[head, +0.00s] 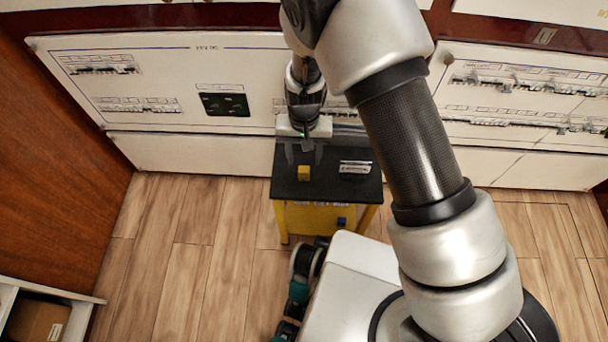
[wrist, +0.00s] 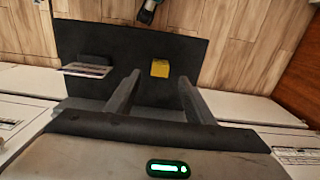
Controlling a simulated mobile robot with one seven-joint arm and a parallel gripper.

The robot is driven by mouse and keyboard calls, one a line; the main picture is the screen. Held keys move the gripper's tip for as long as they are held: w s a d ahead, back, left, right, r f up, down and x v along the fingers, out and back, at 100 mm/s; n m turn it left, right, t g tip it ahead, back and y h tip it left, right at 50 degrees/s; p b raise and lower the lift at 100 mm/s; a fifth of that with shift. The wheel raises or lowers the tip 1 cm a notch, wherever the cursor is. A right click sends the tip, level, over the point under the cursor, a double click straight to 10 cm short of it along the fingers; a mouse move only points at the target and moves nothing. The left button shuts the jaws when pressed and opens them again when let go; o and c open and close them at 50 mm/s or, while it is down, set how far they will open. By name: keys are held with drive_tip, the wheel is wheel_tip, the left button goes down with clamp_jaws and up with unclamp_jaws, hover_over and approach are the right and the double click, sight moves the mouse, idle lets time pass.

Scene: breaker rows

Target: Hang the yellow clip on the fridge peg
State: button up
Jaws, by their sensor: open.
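The yellow clip (head: 304,173) is a small block-like piece lying on the black top of a small stand (head: 325,187). It also shows in the wrist view (wrist: 160,68), beyond and between my two fingers. My gripper (head: 306,145) is over the back part of the stand, short of the clip. In the wrist view, my gripper (wrist: 157,92) has its fingers spread apart with nothing between them. I cannot make out which peg on the wall panels is the fridge peg.
A dark piece with a white label (head: 355,167) lies on the stand, right of the clip; it also shows in the wrist view (wrist: 88,68). White breaker panels (head: 165,115) line the wall behind. A small blue thing (head: 342,222) is below the stand's top. Wooden floor (head: 190,250) is free at left.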

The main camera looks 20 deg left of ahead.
sight(304, 169)
wheel_tip(304, 169, down, 9)
drive_tip(key=shift+w+r+b, duration=0.1)
drive_tip(key=shift+r+b, duration=0.1)
drive_tip(key=shift+b, duration=1)
drive_tip(key=c, duration=1.1)
drive_tip(key=shift+r+p, duration=1.45)
drive_tip(key=shift+r, duration=3.6)
